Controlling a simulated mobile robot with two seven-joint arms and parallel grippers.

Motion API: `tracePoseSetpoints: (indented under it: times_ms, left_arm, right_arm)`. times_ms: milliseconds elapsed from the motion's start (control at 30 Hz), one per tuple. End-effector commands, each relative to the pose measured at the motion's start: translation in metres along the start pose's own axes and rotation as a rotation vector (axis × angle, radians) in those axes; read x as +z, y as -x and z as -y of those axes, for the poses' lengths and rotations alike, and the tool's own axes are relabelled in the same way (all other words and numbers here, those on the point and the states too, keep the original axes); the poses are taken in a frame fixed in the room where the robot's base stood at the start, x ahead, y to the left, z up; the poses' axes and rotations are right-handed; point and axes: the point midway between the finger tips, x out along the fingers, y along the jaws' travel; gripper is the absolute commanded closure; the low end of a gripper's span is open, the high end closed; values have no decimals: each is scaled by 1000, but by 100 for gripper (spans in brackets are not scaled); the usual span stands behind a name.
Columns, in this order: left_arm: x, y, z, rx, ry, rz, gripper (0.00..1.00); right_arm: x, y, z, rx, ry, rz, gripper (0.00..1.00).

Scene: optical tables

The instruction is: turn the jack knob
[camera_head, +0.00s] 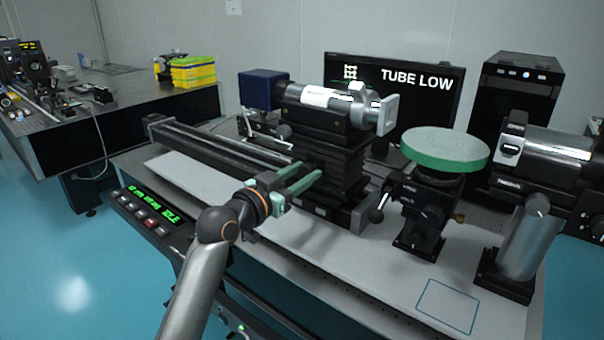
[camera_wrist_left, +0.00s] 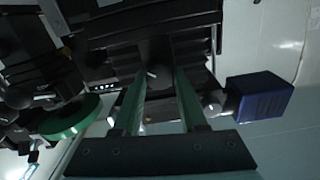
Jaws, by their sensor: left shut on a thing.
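The black lab jack (camera_head: 338,165) stands on the bench under a silver-and-white tube. My left gripper (camera_head: 309,169) has its green fingers reaching to the front of this jack. In the left wrist view the dark jack knob (camera_wrist_left: 156,73) sits between the fingertips of the left gripper (camera_wrist_left: 160,82), and the jaws are shut on it. In the head view the fingers and the dark jack body mostly hide the knob. My right gripper is not in view.
A green round plate (camera_head: 445,147) on a black mount stands to the right of the jack. Beyond it is a silver cylinder (camera_head: 556,150) on a post. A black rail (camera_head: 218,143) runs left of the jack. The bench front (camera_head: 449,305) has a clear outlined square.

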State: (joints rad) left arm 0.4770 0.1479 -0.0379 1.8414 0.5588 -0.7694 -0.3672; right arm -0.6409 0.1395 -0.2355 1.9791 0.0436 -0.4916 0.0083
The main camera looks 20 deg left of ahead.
Motion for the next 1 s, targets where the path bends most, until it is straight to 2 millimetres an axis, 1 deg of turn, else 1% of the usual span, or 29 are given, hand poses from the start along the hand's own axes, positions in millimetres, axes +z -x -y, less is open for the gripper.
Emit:
tracePoseSetpoints:
  times_ms: [33, 200, 267, 667, 867, 1000]
  left_arm:
    - [0, 0, 0, 0, 0, 1, 76]
    - [0, 0, 0, 0, 0, 1, 95]
    - [0, 0, 0, 0, 0, 1, 100]
    - [1, 0, 0, 1, -35, 3, 100]
    - [0, 0, 0, 1, -138, 5, 100]
    - [0, 0, 0, 1, -252, 5, 100]
  right_arm:
    - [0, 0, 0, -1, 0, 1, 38]
    - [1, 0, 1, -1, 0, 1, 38]
    - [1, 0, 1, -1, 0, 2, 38]
    - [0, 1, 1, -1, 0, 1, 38]
    - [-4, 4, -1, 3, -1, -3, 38]
    - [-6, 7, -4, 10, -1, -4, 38]
